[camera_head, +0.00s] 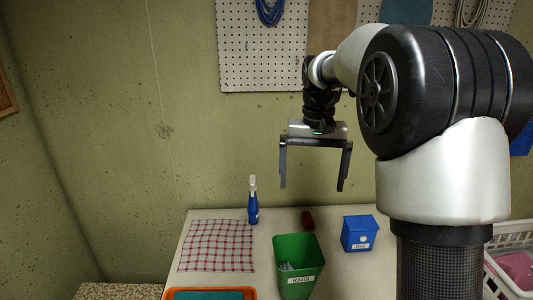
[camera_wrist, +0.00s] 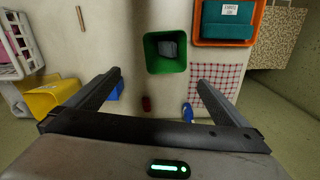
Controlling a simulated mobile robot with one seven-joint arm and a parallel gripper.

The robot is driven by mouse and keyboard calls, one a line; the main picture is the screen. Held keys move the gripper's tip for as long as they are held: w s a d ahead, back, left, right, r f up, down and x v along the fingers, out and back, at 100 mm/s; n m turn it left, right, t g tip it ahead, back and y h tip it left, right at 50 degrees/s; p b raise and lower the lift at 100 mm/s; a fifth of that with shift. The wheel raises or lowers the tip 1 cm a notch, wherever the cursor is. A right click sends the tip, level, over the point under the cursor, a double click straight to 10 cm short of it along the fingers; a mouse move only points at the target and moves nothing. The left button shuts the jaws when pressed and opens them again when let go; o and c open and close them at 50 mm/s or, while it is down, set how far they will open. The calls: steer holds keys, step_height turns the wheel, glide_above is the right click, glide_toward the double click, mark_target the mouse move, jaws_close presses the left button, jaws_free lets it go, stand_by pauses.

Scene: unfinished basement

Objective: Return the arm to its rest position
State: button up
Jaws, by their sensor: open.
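My gripper (camera_head: 312,178) is open and empty, with its fingers pointing down, high above the white table (camera_head: 345,283). In the wrist view my gripper (camera_wrist: 148,85) has its two fingers spread wide with nothing between the tips. My arm rises at the right of the head view and bends over to the gripper. Below stand a green bin (camera_head: 297,268) labelled for rags, with something grey inside, a blue spray bottle (camera_head: 253,203), a dark red object (camera_head: 307,219) and a blue box (camera_head: 359,233). None of them touches the gripper.
A red checked cloth (camera_head: 219,246) lies on the table's left. An orange tray (camera_wrist: 258,36) with a teal item sits beside it. A white basket (camera_head: 513,262) is at right. A yellow bin (camera_wrist: 50,97) shows in the wrist view. A pegboard (camera_head: 262,75) hangs on the wall behind.

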steer(key=s+r+t, duration=0.1)
steer(key=s+r, duration=0.2)
steer(key=s, duration=0.4)
steer(key=s+r+t, duration=0.2)
steer(key=s+r, duration=0.1)
steer(key=s, duration=0.5)
steer(key=s+f+n+t, duration=0.1)
steer(key=s+f, duration=0.3)
steer(key=s, duration=0.7)
steer(key=shift+s+n+t, duration=0.2)
steer(key=shift+n+t, duration=0.2)
steer(key=shift+t, duration=0.3)
